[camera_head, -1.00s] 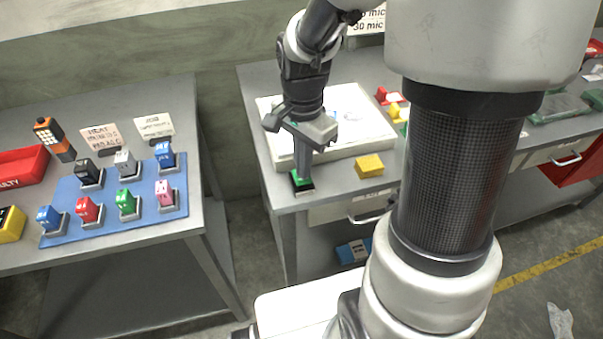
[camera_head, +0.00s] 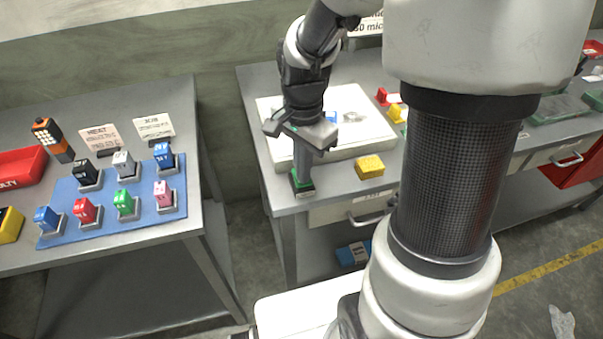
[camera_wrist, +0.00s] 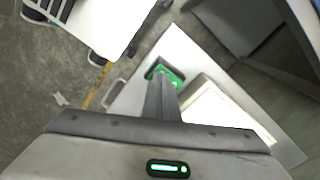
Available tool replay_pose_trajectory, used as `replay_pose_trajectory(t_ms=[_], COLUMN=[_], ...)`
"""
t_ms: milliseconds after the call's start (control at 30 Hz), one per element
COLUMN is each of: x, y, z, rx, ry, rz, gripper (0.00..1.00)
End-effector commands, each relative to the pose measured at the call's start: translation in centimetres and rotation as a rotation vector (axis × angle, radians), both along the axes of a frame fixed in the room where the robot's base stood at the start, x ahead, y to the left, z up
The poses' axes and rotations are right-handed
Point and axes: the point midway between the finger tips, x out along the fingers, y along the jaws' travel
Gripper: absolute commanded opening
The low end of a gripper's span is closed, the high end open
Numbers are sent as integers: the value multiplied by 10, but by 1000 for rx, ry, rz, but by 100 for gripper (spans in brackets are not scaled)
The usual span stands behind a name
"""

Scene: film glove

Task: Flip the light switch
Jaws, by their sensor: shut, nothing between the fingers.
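A small green switch block (camera_head: 302,190) with a dark base sits at the front left corner of the right-hand table. My gripper (camera_head: 301,178) points down with its fingers together and its tips at the block. In the wrist view the closed fingers (camera_wrist: 162,84) reach the green block (camera_wrist: 176,77), which shows around the tips. The fingers hide part of the block, so I cannot tell which way it is set or whether they press on it. Nothing is held between them.
A white tray (camera_head: 347,150) lies just behind the block, and a yellow block (camera_head: 370,166) stands to its right. On the left table, a blue mat (camera_head: 66,190) carries several coloured switch blocks. A gap of floor separates the tables.

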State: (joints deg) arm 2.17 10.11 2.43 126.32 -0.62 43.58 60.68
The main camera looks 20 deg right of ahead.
Motion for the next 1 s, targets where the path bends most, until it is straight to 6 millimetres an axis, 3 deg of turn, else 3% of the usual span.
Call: replay_pose_trajectory(t_ms=[800, 1000], x=[0, 0], y=[0, 0], z=[66, 69], rx=[0, 0], ry=[0, 0], rz=[1, 1], gripper=[0, 0])
